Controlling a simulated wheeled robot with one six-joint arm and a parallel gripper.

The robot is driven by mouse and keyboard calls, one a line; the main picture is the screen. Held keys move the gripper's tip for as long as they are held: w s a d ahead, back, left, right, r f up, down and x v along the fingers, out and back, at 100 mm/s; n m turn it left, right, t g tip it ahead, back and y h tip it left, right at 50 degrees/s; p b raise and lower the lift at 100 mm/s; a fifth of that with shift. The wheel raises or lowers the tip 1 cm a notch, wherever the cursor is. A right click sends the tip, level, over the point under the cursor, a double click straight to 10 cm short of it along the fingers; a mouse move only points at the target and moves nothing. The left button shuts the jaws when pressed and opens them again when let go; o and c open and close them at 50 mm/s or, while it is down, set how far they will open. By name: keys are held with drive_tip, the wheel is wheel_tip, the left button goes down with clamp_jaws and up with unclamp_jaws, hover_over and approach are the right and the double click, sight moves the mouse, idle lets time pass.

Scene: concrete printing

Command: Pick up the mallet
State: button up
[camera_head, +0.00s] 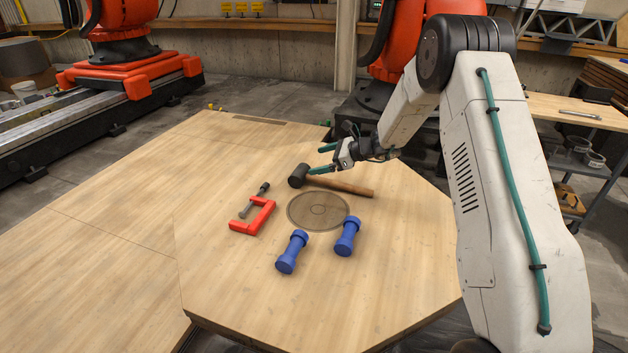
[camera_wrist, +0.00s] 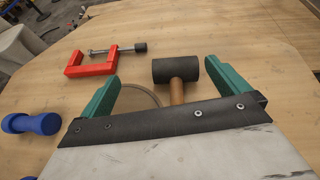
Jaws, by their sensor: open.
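The mallet (camera_head: 340,185) lies on the wooden table, with a black head at the left and a wooden handle pointing right. In the wrist view its black head (camera_wrist: 176,70) shows between and just beyond my fingertips, and part of the handle is hidden behind my gripper's body. My gripper (camera_head: 319,159) is open, with two green fingers, and is empty. It is over the mallet near its head; the exact height above the table is hard to tell. The fingers also show in the wrist view (camera_wrist: 165,75), apart from each other.
A red clamp (camera_head: 254,218) lies left of the mallet. Two blue dumbbell-shaped pieces (camera_head: 291,252) (camera_head: 347,236) lie in front of a round inlay (camera_head: 304,221) in the tabletop. The left part of the table (camera_head: 100,230) is clear. Orange robots stand behind.

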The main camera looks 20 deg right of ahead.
sight(302, 170)
drive_tip(key=f, duration=0.1)
drive_tip(key=w+d+f+m, duration=0.1)
drive_tip(key=f, duration=0.1)
drive_tip(key=shift+w+d+m+t, duration=0.15)
drive_tip(key=shift+w+m+t, duration=0.15)
drive_tip(key=shift+w, duration=0.05)
drive_tip(key=shift+f+x, duration=0.25)
drive_tip(key=shift+x, duration=1)
drive_tip(key=x, duration=0.5)
drive_tip(key=shift+f, duration=0.15)
drive_tip(key=c, duration=1.2)
